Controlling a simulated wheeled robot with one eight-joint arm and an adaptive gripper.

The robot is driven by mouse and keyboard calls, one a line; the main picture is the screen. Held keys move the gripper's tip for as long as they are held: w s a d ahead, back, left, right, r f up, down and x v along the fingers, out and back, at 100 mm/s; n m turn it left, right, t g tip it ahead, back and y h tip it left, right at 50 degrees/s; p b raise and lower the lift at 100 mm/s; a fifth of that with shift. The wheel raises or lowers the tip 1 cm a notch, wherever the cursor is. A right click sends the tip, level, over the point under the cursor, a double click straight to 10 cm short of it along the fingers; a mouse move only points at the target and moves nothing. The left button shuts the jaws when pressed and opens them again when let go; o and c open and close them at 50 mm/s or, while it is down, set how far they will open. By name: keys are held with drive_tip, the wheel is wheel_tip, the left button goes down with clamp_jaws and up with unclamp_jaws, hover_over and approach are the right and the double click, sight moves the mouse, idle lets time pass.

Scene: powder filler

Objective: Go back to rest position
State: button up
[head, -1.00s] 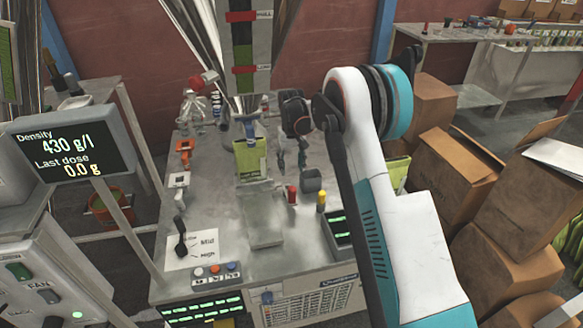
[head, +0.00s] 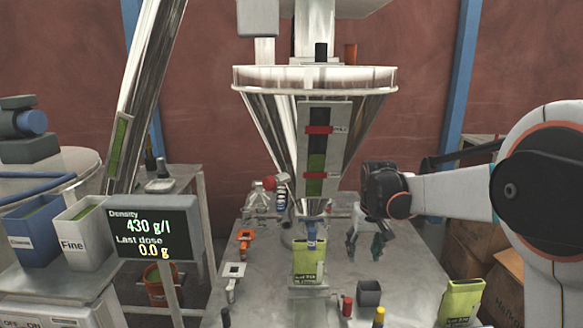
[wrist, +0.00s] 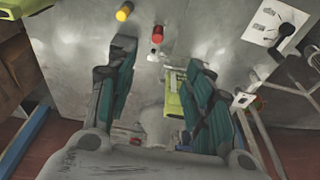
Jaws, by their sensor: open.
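My gripper (head: 364,246) is at the right of the filler's spout, above the metal table. Its two fingers point down, apart and empty; they also show in the wrist view (wrist: 160,65). A yellow-green powder bag (head: 308,262) stands under the spout, with the blue clamp (head: 311,234) at its top. In the wrist view the bag (wrist: 178,92) lies beyond and between the fingers, partly hidden by the right finger. My white arm reaches in from the right in the head view.
The filler hopper (head: 315,110) rises behind the table. A second yellow-green bag (head: 461,299) stands at the table's right. A grey cup (head: 370,293), a red knob (head: 347,306) and a yellow knob (head: 379,317) sit near the front. The density display (head: 154,232) stands at left.

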drive_tip(key=s+r+t, duration=0.2)
drive_tip(key=s+r, duration=0.2)
drive_tip(key=s, duration=0.8)
drive_tip(key=s+r+t, duration=0.1)
drive_tip(key=s+r, duration=0.3)
drive_tip(key=s, duration=0.8)
drive_tip(key=s+f+t, duration=0.2)
drive_tip(key=s+f, duration=0.1)
drive_tip(key=s, duration=0.6)
drive_tip(key=shift+f, duration=0.2)
drive_tip(key=shift+s, duration=0.1)
